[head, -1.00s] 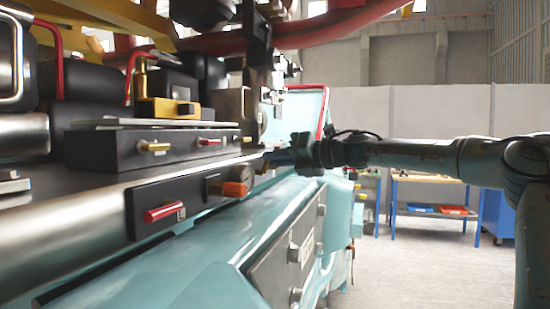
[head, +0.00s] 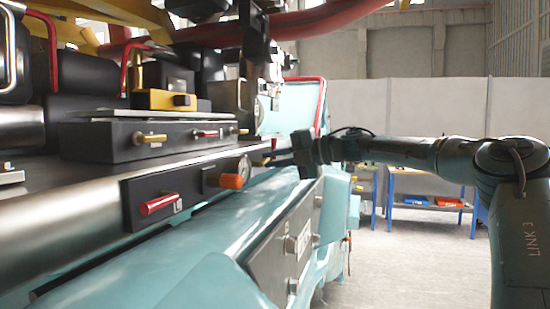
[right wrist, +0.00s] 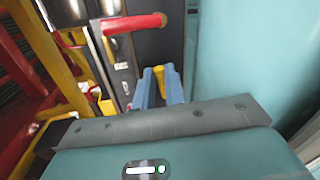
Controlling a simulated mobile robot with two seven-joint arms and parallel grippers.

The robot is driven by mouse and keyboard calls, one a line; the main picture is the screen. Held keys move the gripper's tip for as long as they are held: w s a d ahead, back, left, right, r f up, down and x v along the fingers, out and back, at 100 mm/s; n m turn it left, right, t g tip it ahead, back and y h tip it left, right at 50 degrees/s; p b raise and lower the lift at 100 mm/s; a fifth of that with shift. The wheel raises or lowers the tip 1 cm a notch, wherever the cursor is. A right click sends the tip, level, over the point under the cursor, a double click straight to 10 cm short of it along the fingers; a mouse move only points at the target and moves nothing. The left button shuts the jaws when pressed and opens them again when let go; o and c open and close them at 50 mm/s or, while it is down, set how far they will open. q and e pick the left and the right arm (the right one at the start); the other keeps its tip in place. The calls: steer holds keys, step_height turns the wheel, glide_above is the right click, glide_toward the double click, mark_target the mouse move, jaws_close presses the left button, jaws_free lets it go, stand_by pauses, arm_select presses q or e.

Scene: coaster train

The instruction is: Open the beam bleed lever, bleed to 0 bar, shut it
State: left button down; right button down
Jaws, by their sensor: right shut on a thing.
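My right gripper (head: 297,158) reaches in from the right to the far end of the beam panel; its fingertips do not show clearly in the head view. In the right wrist view its two blue fingers (right wrist: 160,86) are shut on a yellow lever (right wrist: 159,76), which shows only in part between them. I cannot tell for sure that this is the bleed lever. A red handle (right wrist: 133,23) sticks out just above. In the head view a dark panel on the beam carries a red lever (head: 160,204), an orange knob (head: 231,181) and a round gauge (head: 244,167), its reading too small. My left gripper is out of view.
A dark box (head: 120,140) with brass and red handles sits above the beam. The teal frame (head: 190,235) runs below, with bolts on a dark plate (head: 275,262). A blue-legged workbench (head: 428,207) stands behind. The floor at right is clear.

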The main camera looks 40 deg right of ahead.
stand_by(0.3)
steer(key=c, duration=1.5)
jaws_free()
steer(key=shift+o, duration=0.2)
steer(key=b+v, duration=0.3)
steer(key=v, duration=1)
steer(key=shift+b, duration=0.4)
steer(key=shift+r, duration=0.1)
